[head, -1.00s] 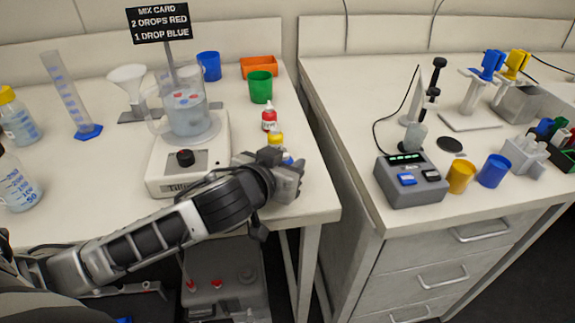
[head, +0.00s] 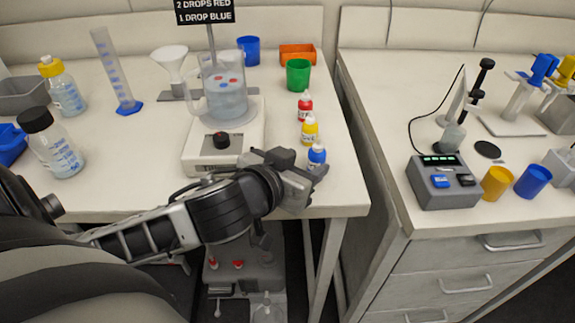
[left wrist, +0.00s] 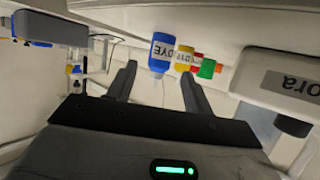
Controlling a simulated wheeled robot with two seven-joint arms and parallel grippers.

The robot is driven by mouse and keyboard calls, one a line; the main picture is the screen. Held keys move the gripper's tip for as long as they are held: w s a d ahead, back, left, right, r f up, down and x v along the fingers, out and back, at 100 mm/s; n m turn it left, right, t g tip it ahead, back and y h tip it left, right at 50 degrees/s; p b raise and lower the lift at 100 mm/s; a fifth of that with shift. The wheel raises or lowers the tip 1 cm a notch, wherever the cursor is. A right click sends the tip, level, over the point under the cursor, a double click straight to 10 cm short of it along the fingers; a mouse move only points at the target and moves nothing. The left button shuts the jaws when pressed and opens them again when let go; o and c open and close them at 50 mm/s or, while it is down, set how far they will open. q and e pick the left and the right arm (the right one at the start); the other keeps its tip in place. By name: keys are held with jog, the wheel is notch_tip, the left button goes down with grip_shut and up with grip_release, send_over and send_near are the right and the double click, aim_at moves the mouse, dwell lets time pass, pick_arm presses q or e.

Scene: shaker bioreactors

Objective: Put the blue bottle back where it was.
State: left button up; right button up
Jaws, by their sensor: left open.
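The blue dye bottle (head: 316,157) stands upright near the front right corner of the left bench. It is in line with the yellow bottle (head: 310,131) and the red bottle (head: 305,106). My left gripper (head: 306,180) is just in front of the blue bottle, low at the bench edge. In the left wrist view the blue bottle (left wrist: 162,52) shows beyond the open fingers (left wrist: 158,82), between them, with clear space to either side. The picture there is turned over, so the bottle looks inverted. My right gripper is not seen.
The stirrer (head: 222,140) with a beaker (head: 226,98) stands left of the bottles. A green cup (head: 298,74) is behind them. A black-capped bottle (head: 55,145) is at left. A gap separates the right bench (head: 400,100).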

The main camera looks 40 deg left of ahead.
pick_arm(q)
jog(key=p+v, duration=0.1)
jog(key=v, duration=0.1)
jog(key=p+v, duration=0.1)
jog(key=p, duration=0.1)
jog(key=shift+s+r+p, duration=0.2)
jog(key=shift+r+p, duration=0.1)
jog(key=shift+r, duration=0.2)
jog(key=shift+s+r+p, duration=0.1)
jog(key=shift+s+p, duration=0.5)
jog(key=shift+s, duration=0.2)
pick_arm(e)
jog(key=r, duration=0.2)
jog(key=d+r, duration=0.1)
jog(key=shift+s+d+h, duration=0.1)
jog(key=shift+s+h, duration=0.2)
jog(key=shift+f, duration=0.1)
